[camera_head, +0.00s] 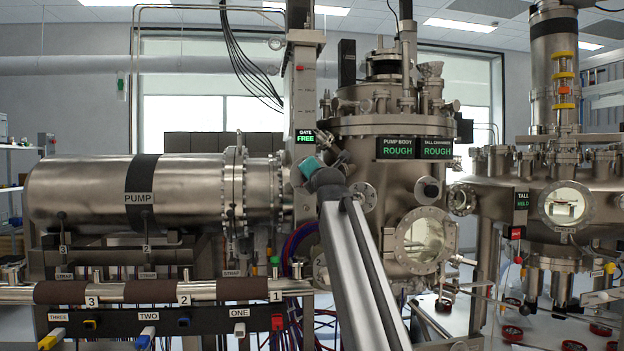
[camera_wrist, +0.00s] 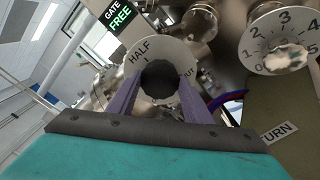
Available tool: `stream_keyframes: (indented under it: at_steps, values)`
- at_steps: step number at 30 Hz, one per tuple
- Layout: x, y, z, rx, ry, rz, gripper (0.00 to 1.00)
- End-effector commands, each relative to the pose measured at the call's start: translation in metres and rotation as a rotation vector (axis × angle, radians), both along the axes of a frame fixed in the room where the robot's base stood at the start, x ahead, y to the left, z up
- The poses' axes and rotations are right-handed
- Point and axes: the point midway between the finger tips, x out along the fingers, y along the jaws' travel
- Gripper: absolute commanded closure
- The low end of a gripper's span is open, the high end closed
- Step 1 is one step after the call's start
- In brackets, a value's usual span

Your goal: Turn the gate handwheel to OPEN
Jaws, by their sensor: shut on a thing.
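In the wrist view, the gate handwheel's dark round knob (camera_wrist: 161,74) sits in front of a pale round dial plate (camera_wrist: 140,54). The plate shows HALF at its upper left and the letters UT at its right; the rest of the lettering is hidden. The two purple fingers of my gripper (camera_wrist: 160,90) stand on either side of the knob and are shut on it. A sign (camera_wrist: 117,17) reads GATE FREE. In the head view, the GATE FREE sign (camera_head: 305,137) is above my teal wrist, and my arm hides the knob and fingers.
A numbered dial (camera_wrist: 285,40) stands close to the right in the wrist view, with a TURN label (camera_wrist: 279,132) below. In the head view, the PUMP cylinder (camera_head: 90,195) is left and the chamber with ROUGH signs (camera_head: 398,147) is right. A rail (camera_head: 205,291) runs at lower left.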

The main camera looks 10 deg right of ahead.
Motion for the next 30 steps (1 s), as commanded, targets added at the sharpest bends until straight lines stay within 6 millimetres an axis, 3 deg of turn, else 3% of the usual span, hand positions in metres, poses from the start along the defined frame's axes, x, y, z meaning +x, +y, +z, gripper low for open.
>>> stream_keyframes:
  at_steps: [3, 4, 7, 20, 30]
  values:
    - [0.000, -0.001, -0.002, -0.005, 0.003, -0.003, 0.77]
    - [0.000, -0.001, -0.002, -0.005, 0.003, -0.003, 0.49]
    - [0.000, -0.001, -0.001, -0.004, 0.002, -0.002, 0.36]
    - [-0.004, 0.000, -0.001, -0.001, 0.000, 0.000, 0.36]
    - [-0.034, 0.000, -0.002, -0.001, -0.001, -0.001, 0.36]
